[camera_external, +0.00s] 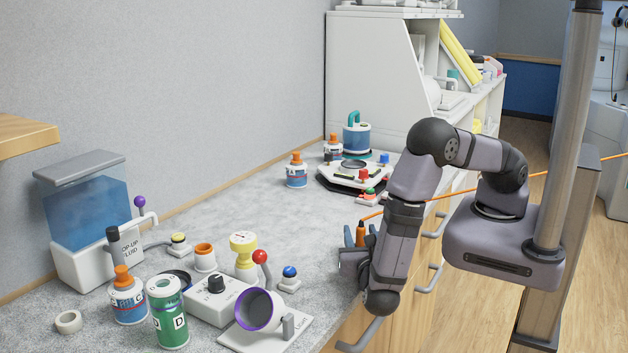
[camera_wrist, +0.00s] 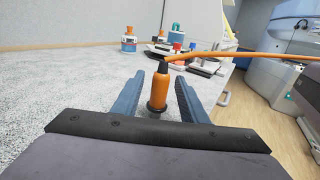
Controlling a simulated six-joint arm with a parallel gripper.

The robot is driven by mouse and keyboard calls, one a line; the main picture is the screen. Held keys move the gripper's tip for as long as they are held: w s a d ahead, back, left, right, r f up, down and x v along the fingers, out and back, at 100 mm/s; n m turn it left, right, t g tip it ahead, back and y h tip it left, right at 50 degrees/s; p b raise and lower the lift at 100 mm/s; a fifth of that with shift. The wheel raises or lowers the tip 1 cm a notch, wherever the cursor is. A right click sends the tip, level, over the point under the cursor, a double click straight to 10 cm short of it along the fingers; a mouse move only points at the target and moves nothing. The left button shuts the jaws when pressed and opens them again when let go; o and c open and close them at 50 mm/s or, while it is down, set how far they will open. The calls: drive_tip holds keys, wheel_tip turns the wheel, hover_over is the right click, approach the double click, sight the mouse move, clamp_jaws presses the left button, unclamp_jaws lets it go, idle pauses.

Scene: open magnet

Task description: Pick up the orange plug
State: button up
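The orange plug (camera_wrist: 158,94) stands upright near the counter's right edge, with a dark base and a black upper part. An orange cable (camera_wrist: 245,56) runs from its top to the right. My gripper (camera_wrist: 160,77) is open, with one blue finger on each side of the plug. Gaps show between both fingers and the plug, so it does not appear gripped. In the external view the plug (camera_external: 360,236) shows small between the fingers of my gripper (camera_external: 359,237); its lower part is hidden.
The grey counter (camera_external: 225,205) is clear left of my gripper. A white device (camera_external: 350,175) and small bottles stand farther back. Near the front are a purple-rimmed lamp (camera_external: 257,310), a green can (camera_external: 168,315) and a blue tank (camera_external: 88,212). The cable crosses past my arm.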

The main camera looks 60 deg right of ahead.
sight(358, 227)
drive_tip(key=shift+p+x, duration=0.75)
drive_tip(key=shift+x, duration=1.1)
drive_tip(key=shift+f, duration=0.1)
clamp_jaws()
wheel_tip(358, 227, up, 10)
drive_tip(key=b, duration=0.2)
